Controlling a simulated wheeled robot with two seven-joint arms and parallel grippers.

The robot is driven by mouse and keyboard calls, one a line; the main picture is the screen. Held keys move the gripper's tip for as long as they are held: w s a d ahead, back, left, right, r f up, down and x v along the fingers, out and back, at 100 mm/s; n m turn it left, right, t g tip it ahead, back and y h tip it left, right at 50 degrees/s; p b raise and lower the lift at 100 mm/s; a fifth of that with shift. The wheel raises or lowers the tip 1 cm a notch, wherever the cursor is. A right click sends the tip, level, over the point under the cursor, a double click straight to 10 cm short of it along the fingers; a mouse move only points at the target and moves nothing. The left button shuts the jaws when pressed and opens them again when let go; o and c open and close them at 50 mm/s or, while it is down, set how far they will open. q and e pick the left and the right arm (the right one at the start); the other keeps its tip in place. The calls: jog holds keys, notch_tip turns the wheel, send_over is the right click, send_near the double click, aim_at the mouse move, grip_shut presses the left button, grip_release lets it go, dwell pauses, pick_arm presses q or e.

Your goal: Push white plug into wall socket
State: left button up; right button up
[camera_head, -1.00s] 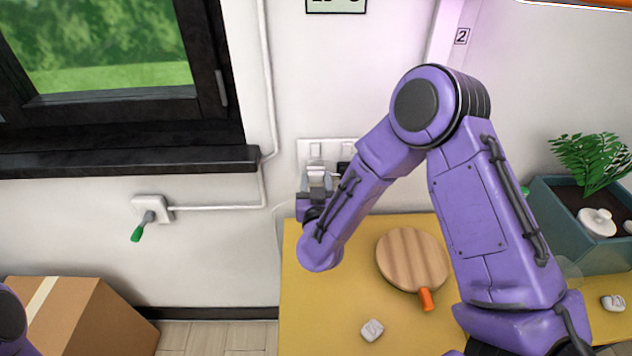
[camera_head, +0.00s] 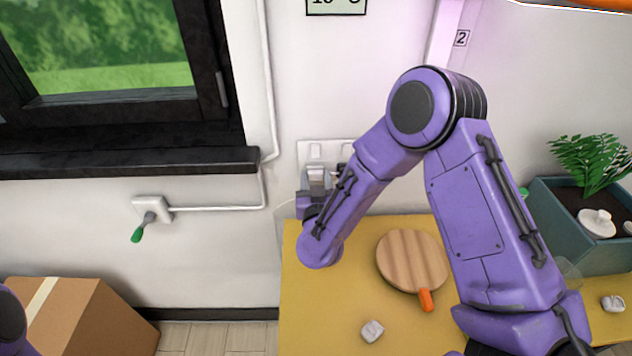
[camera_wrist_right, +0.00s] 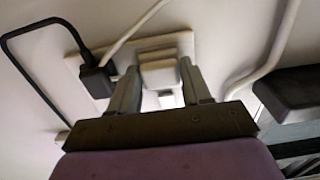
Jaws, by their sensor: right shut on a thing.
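The wall socket is a white plate (camera_head: 318,148) above the yellow table; its left part is partly covered by my gripper. In the right wrist view the plate (camera_wrist_right: 90,82) shows behind the jaws. My right gripper (camera_head: 317,175) is shut on the white plug (camera_wrist_right: 160,74), which sits between its two fingers (camera_wrist_right: 162,88) in front of the plate. I cannot tell whether the plug's pins are in the socket. A black plug (camera_wrist_right: 95,80) with a black cable sits in the plate to the left. My left gripper is out of view.
A wooden paddle (camera_head: 412,260) with an orange handle and a small white block (camera_head: 372,330) lie on the yellow table (camera_head: 325,300). A teal planter (camera_head: 575,230) stands at right.

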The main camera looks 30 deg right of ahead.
jog(key=shift+w+d, duration=0.1)
jog(key=o, duration=1.1)
jog(key=shift+c, duration=0.2)
jog(key=shift+s+a+f, duration=0.1)
jog(key=shift+s+a, duration=0.15)
jog(key=shift+s, duration=0.1)
jog(key=b+v, duration=0.3)
jog(key=v, duration=0.6)
jog(key=shift+s+a, duration=0.15)
jog(key=shift+s, duration=0.2)
